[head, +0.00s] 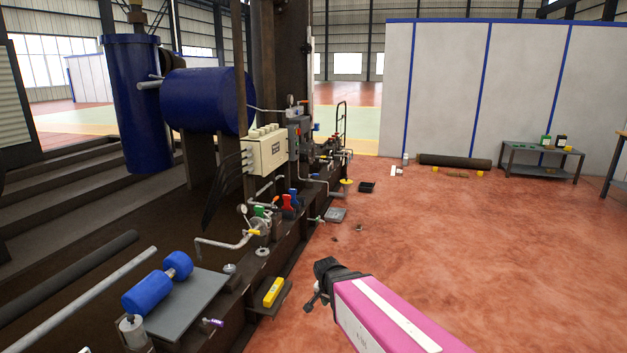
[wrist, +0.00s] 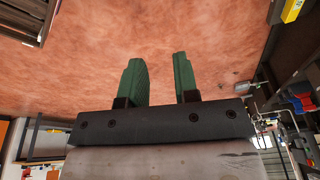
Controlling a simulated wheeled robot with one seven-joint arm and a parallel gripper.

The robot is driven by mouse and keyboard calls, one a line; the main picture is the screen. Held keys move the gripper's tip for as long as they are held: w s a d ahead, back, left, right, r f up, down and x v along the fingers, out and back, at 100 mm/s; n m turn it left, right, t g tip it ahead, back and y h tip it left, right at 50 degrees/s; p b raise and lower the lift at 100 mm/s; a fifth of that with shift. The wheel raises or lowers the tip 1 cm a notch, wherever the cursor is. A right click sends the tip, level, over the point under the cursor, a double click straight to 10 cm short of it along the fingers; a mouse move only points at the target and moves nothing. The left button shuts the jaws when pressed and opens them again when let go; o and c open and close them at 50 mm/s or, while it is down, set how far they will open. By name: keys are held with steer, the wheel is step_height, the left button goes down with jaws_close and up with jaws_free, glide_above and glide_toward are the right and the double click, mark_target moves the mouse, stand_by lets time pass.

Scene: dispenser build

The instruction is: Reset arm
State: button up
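My gripper (wrist: 161,76) shows in the wrist view as two green fingers standing apart on a dark mount. Nothing is between them, only the red floor behind. In the head view my pink arm link reaches in from the lower right, with a dark end part over the floor to the right of the machine skid. The fingers cannot be made out clearly there.
A blue motor-like part (head: 150,292) lies on a grey plate. Open red floor (head: 480,240) extends right, towards a bench (head: 541,150).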

steer(key=s+d+r+n+g, duration=0.1)
steer(key=s+d+n, duration=0.2)
steer(key=d, duration=0.3)
steer(key=s+d+r+n+g+y, duration=0.1)
steer(key=s+d+r+n, duration=0.1)
steer(key=d, duration=0.5)
steer(key=shift+s+n, duration=0.5)
steer(key=shift+n, duration=0.4)
